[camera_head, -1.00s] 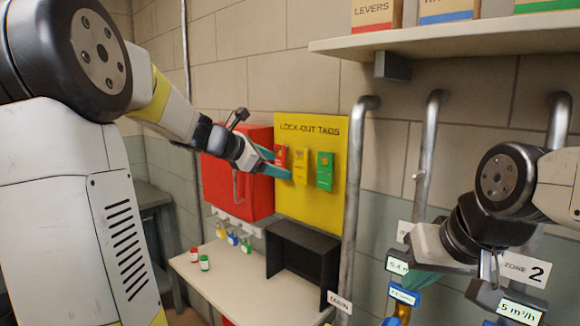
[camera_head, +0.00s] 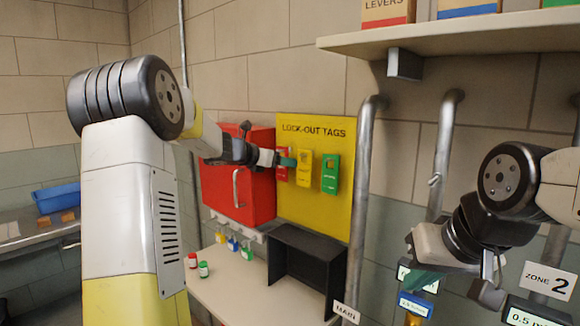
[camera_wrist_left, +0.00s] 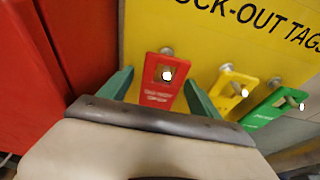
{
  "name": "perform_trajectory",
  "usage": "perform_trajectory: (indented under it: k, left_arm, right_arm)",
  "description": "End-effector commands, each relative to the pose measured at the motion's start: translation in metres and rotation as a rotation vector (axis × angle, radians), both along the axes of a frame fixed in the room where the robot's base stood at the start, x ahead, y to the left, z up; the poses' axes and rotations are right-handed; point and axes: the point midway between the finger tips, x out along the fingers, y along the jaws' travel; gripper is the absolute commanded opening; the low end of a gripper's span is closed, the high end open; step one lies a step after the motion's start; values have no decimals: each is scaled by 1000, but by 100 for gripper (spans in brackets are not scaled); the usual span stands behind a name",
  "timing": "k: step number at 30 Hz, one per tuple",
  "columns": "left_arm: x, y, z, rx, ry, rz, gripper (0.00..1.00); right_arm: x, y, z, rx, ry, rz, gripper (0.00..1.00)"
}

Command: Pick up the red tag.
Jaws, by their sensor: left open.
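The red tag (camera_head: 282,174) hangs from a peg on the yellow lock-out board (camera_head: 315,215), at the left of a row with the yellow tag (camera_head: 304,168) and the green tag (camera_head: 330,174). My left gripper (camera_head: 286,161) is at the red tag and partly hides it in the head view. In the left wrist view the red tag (camera_wrist_left: 160,85) stands between the two teal fingers of the open left gripper (camera_wrist_left: 158,88), one on each side. Its lower end is close to the gripper body. My right gripper (camera_head: 455,285) is open and empty, at the lower right.
A red cabinet (camera_head: 238,178) is just left of the board. Below are a bench (camera_head: 230,290), a black open box (camera_head: 305,256) and small bottles (camera_head: 203,269). Pipes (camera_head: 361,190) stand right of the board, and a shelf (camera_head: 450,38) overhangs above.

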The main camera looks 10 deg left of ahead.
Motion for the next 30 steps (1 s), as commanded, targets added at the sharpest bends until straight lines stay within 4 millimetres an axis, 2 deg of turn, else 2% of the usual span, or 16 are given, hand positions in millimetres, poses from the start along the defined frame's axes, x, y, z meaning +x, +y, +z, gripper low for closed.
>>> perform_trajectory:
  k: [5, 12, 15, 23, 30]
  left_arm:
    - [0, 0, 0, 1, -1, 0, 73]
    - [0, 0, 0, 1, -1, 0, 26]
    - [0, 0, 1, 1, -1, 0, 9]
    - [0, 0, 2, 1, -2, -1, 9]
    - [-5, 4, 17, 2, -2, 1, 9]
  right_arm:
    - [0, 0, 0, 0, 0, 0, 0]
    - [0, 0, 0, 0, 0, 0, 0]
    - [0, 0, 0, 0, 0, 0, 0]
    - [0, 0, 0, 0, 0, 0, 0]
    - [0, 0, 0, 0, 0, 0, 0]
